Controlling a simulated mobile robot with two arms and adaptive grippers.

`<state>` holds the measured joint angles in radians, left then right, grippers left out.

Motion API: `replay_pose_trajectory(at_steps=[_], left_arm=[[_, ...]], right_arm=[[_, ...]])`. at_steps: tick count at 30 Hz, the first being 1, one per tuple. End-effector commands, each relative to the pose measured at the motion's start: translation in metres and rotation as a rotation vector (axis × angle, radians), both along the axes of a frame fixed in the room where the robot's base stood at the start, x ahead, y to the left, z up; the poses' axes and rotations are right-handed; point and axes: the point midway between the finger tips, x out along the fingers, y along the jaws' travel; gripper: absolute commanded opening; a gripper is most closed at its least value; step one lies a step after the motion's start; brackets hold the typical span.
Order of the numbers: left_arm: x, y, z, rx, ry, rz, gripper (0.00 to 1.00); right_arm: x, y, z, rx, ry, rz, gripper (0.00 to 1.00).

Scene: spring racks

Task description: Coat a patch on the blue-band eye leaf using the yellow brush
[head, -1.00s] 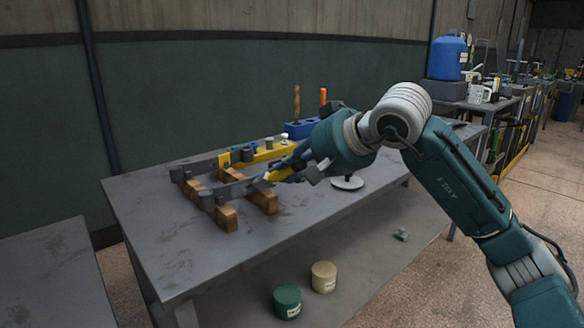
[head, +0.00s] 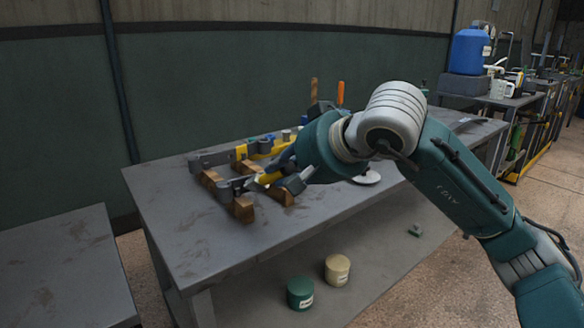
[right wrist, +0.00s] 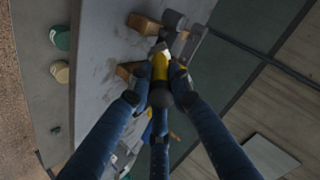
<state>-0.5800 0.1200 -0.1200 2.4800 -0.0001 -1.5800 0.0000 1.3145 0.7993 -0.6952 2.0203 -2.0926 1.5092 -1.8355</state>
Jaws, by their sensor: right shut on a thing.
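My right gripper (head: 287,178) is shut on the yellow brush (head: 265,178), low over the table. I cannot make out a blue band, nor whether the bristles touch the leaf. My left gripper is not in view.
Wooden blocks (head: 243,209) stand under the leaves on the grey table (head: 190,235). Upright brown (head: 314,90) and orange (head: 340,92) handles stand behind my gripper. A white disc (head: 367,177) lies to the right. Green (head: 300,292) and cream (head: 337,269) pots sit below. The table's front left is clear.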

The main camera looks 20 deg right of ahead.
Motion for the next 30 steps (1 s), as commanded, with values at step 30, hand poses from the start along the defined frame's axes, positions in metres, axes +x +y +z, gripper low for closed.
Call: replay_pose_trajectory(at_steps=[30], left_arm=[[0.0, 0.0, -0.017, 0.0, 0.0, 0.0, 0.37]], right_arm=[[-0.054, -0.018, 0.0, 0.0, -0.003, -0.002, 0.0]])
